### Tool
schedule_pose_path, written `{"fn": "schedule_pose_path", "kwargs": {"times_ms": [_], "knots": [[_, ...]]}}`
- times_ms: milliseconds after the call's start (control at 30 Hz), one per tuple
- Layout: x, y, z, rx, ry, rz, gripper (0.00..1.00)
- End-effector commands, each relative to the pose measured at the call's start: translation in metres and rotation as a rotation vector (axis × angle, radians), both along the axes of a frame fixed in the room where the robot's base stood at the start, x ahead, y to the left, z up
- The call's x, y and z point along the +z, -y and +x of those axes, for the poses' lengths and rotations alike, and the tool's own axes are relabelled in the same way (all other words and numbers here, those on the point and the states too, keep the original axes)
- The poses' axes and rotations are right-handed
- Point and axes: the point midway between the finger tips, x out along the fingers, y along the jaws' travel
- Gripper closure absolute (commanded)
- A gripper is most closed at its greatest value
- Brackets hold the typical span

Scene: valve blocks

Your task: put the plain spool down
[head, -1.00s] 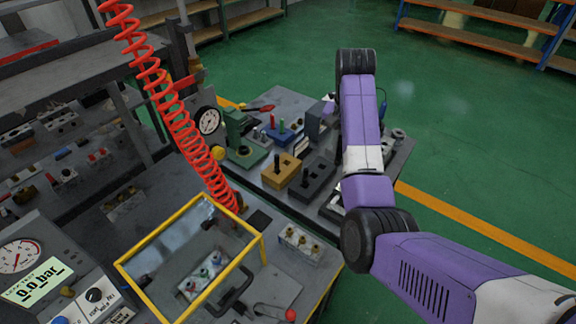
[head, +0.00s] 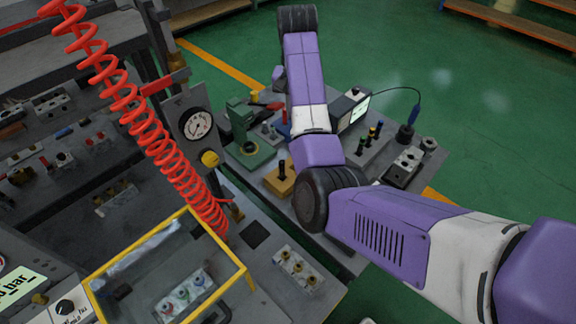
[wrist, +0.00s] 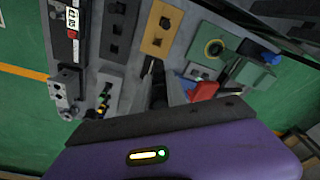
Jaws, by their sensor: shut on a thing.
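My gripper (wrist: 160,88) shows in the wrist view as dark fingers reaching up from the purple wrist. It is shut on the plain spool, which is dark and hard to tell from the fingers. The fingertips are over the bench, near the lower edge of a yellow block with square holes (wrist: 158,30). In the head view my arm hides the fingers and the spool. The yellow block (head: 277,183) stands left of my arm there, with a black upright pin. I cannot tell whether the held spool touches anything.
A green fixture (head: 250,150) stands left of my arm. A grey block with coloured spools (head: 366,148) and a valve block (head: 404,167) stand to its right. A black holed block (wrist: 117,32) is beside the yellow one. A red coiled hose (head: 145,130) hangs at left.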

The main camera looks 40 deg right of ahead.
Motion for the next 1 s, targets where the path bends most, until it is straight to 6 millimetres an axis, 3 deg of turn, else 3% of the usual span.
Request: {"fn": "schedule_pose_path", "kwargs": {"times_ms": [467, 800, 1000], "knots": [[-0.073, 0.001, -0.002, 0.005, -0.009, -0.001, 1.0], [-0.142, 0.0, -0.002, 0.005, -0.006, -0.002, 1.0], [-0.159, 0.001, -0.001, 0.004, -0.004, -0.003, 1.0]]}}
